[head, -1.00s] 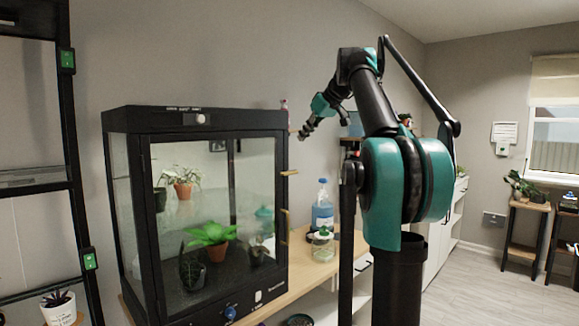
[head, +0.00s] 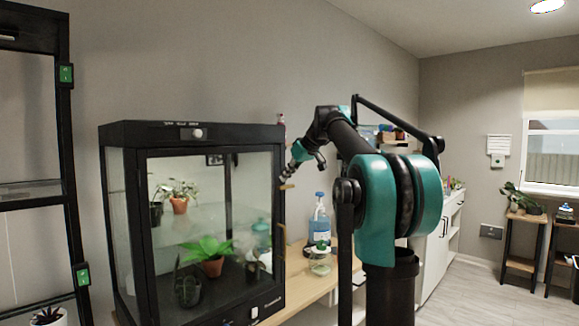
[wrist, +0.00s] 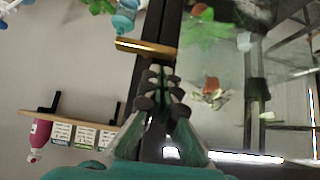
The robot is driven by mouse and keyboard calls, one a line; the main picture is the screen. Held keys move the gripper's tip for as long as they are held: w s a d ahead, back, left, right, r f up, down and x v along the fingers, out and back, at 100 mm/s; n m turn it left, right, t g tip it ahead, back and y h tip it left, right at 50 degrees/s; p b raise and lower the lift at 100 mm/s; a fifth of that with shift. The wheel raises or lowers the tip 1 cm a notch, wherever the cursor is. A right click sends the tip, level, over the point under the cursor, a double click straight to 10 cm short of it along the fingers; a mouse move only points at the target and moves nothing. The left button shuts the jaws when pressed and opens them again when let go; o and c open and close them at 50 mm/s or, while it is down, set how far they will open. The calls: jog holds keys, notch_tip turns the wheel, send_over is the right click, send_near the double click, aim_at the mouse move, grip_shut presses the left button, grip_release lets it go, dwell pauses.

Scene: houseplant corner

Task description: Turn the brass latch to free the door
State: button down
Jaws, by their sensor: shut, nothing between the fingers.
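The brass latch (head: 287,187) is a small bar on the right edge of the glass cabinet's door (head: 215,225). In the wrist view the brass latch (wrist: 145,48) lies crosswise just beyond my fingertips, over the dark door frame. In the wrist view my gripper (wrist: 160,78) is shut and empty. The door looks closed, with potted plants behind the glass.
A blue spray bottle (head: 319,222) and a glass jar (head: 320,260) stand on the wooden bench (head: 303,284) right of the cabinet. A black rack (head: 40,150) stands at the left. The wrist view shows a wall shelf (wrist: 70,122) with a pink bottle (wrist: 39,137).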

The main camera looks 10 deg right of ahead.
jog(key=shift+f, duration=0.75)
